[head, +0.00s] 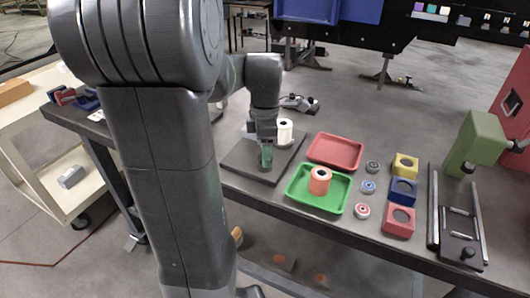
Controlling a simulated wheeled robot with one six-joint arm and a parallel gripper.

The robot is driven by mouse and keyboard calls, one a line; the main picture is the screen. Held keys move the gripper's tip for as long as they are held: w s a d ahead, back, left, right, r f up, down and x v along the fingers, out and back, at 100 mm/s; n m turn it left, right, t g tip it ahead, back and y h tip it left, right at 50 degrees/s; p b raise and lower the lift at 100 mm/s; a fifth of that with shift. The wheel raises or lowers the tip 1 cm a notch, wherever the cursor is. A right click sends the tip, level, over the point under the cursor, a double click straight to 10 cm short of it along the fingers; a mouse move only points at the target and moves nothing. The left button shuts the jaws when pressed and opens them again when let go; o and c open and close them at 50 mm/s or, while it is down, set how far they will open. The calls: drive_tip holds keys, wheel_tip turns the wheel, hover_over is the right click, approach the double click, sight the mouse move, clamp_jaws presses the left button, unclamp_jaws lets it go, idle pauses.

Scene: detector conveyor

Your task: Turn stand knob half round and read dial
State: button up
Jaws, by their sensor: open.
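A green stand (478,138) stands at the right end of the table, above a dark base with two rails (458,222). A dark knob-like part (517,146) sticks out from the right of its head. A small black knob (467,253) sits at the front of the base. I cannot tell which one is the stand knob. No readable dial face shows. My gripper (266,148) is open over a dark plate, well left of the stand. A teal-green piece (266,158) shows at its fingers, and I cannot tell whether it is separate. A white cylinder (285,131) is beside it.
A red tray (348,143) and a green tray (296,191) holding an orange cylinder (320,180) lie between my gripper and the stand. Small round pieces and yellow, blue and red blocks (398,226) follow to the right. A red panel (517,85) rises behind the stand.

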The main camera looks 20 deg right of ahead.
drive_tip(key=shift+f, duration=0.65)
drive_tip(key=c, duration=1)
